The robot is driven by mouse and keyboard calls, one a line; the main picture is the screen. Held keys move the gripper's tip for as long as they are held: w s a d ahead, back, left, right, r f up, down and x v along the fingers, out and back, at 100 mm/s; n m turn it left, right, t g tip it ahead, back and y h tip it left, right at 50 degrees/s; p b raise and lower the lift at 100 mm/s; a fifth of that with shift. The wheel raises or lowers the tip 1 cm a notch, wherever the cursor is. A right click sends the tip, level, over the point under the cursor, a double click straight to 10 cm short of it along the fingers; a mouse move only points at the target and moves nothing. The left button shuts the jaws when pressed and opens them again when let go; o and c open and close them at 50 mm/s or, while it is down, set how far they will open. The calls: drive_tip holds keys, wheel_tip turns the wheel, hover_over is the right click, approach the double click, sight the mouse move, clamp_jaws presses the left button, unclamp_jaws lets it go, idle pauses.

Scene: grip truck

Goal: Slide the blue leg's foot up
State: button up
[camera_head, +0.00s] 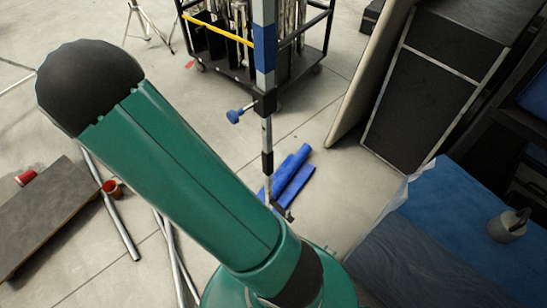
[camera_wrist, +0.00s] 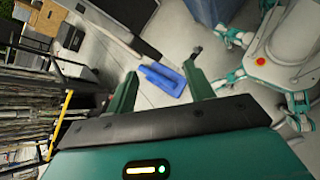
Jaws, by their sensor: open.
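An upright pole (camera_head: 266,130) with a blue band (camera_head: 265,47) near its top stands in the middle of the head view. A dark clamp with a blue knob (camera_head: 235,116) sits partway up it. I cannot tell which part is the foot. My gripper (camera_wrist: 161,70) is open, its green fingers wide apart, with nothing visibly held. The blue pieces appear between and beyond the fingers.
A wheeled cart (camera_head: 215,45) with a yellow bar stands behind the pole. A large dark case (camera_head: 430,95) and a leaning board (camera_head: 372,70) are at right. A blue-covered surface (camera_head: 460,235) is at lower right. Loose metal tubes (camera_head: 118,220) lie at left.

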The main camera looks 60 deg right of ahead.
drive_tip(key=s+d+f+n+t+h, duration=0.1)
drive_tip(key=d+f+n+h, duration=0.3)
drive_tip(key=f, duration=0.3)
drive_tip(key=s+d+f+n+h, duration=0.1)
drive_tip(key=d+f+n+h, duration=0.35)
drive_tip(key=f, duration=0.35)
drive_tip(key=x, duration=1.4)
drive_tip(key=shift+d+f+n+t, duration=0.35)
drive_tip(key=shift+f+t, duration=0.05)
drive_tip(key=shift+f, duration=0.05)
drive_tip(key=shift+w, duration=0.1)
